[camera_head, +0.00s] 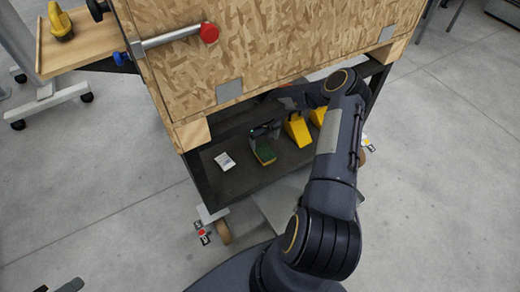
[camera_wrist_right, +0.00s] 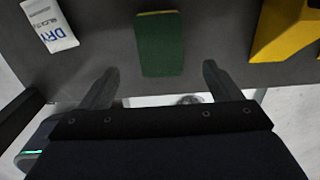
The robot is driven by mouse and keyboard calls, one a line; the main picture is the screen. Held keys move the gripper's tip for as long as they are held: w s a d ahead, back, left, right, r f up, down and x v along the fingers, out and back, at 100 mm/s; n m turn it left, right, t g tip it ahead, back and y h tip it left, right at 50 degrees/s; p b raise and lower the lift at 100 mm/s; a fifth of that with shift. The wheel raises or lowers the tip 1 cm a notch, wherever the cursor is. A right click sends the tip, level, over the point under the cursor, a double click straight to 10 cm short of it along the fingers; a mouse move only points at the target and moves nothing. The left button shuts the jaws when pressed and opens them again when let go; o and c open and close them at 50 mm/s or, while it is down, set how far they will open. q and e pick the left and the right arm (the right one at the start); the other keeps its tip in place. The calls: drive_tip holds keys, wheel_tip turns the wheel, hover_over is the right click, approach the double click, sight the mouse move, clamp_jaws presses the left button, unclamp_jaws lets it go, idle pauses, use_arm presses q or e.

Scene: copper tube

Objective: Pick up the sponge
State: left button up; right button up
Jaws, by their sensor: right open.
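The sponge (camera_head: 265,154) lies on the dark lower shelf of the cart, green on top with a yellow edge. In the right wrist view the sponge (camera_wrist_right: 160,48) is upper centre, between and just beyond the fingertips. My right gripper (camera_head: 264,132) reaches under the wooden top to the sponge. In the right wrist view the gripper (camera_wrist_right: 160,72) has its fingers spread, one to each side of the sponge's near end, with nothing between them. Contact cannot be told. Only small dark parts show at the bottom left edge of the head view, perhaps my left gripper.
A white packet (camera_head: 224,161) lies left of the sponge. A yellow wedge-shaped thing (camera_head: 297,129) stands to its right, with another yellow thing beyond. The wooden upper box (camera_head: 260,50) overhangs the shelf.

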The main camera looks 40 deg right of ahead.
sight(264, 151)
wheel_tip(264, 151, down, 7)
drive_tip(key=b, duration=0.3)
drive_tip(key=shift+w+f, duration=0.1)
drive_tip(key=c, duration=1.1)
